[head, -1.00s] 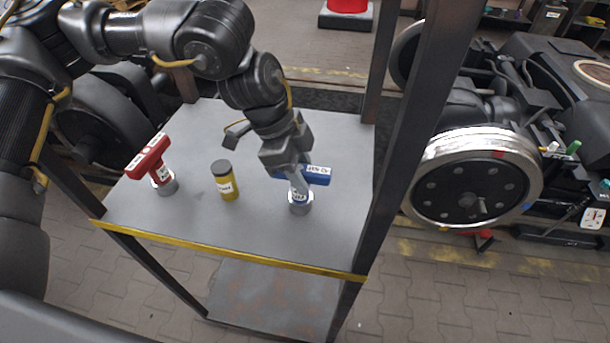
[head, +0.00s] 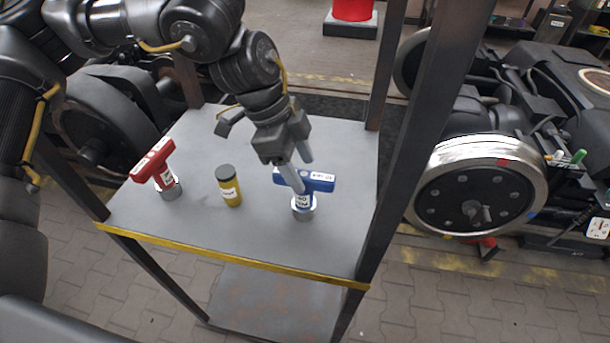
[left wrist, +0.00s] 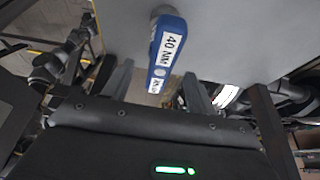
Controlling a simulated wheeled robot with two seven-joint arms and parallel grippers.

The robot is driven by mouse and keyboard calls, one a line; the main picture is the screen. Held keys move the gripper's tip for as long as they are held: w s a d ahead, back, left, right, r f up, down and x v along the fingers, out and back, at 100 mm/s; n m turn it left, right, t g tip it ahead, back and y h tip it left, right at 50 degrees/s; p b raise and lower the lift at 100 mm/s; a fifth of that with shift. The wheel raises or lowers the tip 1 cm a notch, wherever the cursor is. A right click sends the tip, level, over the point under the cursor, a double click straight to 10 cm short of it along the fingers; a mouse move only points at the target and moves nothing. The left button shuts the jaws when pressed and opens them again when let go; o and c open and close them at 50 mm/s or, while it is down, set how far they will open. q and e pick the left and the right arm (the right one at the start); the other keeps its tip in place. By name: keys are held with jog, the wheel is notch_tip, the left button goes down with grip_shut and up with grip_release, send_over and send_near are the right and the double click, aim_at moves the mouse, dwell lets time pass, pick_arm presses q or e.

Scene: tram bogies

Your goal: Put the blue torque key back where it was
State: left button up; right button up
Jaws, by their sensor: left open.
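The blue torque key (head: 318,183) stands upright on its grey round foot (head: 303,213) at the right of the grey table (head: 240,235). It has a T-shaped handle with a white label. In the left wrist view the key (left wrist: 160,62) shows a "40 NM" label and lies between the two fingers. My left gripper (head: 298,172) is open at the key's handle, its fingers apart from each other. Whether a finger touches the key I cannot tell. My right gripper is not in view.
A red T-handled key (head: 155,163) stands in a similar foot at the table's left. A yellow can with a dark lid (head: 229,188) stands between the keys. A dark upright post (head: 415,130) rises at the table's right. The table's front edge is yellow.

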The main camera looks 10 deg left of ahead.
pick_arm(q)
jog(key=shift+v, duration=1.95)
